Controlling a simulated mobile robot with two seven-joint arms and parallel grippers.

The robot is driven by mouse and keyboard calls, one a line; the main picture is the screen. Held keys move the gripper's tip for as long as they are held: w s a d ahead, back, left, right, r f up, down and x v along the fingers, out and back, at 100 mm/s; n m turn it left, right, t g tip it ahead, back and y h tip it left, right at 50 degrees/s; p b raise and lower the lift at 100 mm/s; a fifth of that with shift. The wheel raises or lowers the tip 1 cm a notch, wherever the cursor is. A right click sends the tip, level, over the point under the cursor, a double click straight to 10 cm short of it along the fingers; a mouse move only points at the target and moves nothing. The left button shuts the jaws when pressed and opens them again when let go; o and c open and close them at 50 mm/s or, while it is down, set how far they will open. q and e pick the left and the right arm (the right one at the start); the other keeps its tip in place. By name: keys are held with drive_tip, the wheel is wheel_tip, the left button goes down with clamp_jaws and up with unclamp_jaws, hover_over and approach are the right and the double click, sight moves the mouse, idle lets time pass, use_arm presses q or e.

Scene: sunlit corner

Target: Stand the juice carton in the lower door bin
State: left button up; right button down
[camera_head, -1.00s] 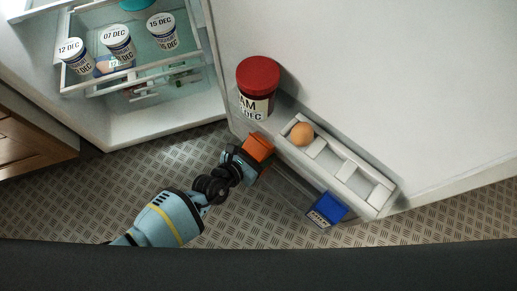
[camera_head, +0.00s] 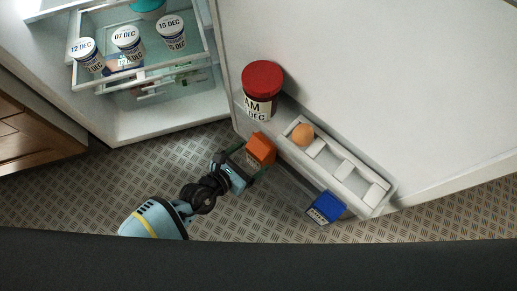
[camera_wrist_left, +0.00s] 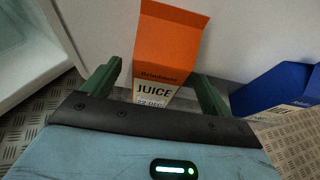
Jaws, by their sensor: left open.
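The orange juice carton (camera_head: 261,148) stands at the left end of the lower door bin (camera_head: 290,187), on the inside of the open fridge door. In the left wrist view the carton (camera_wrist_left: 166,48) shows its orange top and a white label reading JUICE. My left gripper (camera_head: 254,161) is open just in front of the carton. Its green fingers (camera_wrist_left: 160,75) appear on either side of the carton, with visible gaps. The carton's base is hidden behind the gripper. My right gripper is not in view.
A blue carton (camera_head: 326,207) stands at the bin's right end. A red-lidded jar (camera_head: 262,88) and an egg holder (camera_head: 358,182) with one egg (camera_head: 303,133) are on the door above. Dated tubs (camera_head: 127,41) sit inside the fridge. Metal floor lies below.

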use_arm(q)
drive_tip(key=p+v, duration=0.1)
drive_tip(key=v, duration=0.5)
drive_tip(key=shift+s+r, duration=0.15)
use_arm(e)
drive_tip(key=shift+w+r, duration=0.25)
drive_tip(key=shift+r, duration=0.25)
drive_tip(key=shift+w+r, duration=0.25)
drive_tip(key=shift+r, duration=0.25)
use_arm(q)
drive_tip(key=shift+a, duration=0.1)
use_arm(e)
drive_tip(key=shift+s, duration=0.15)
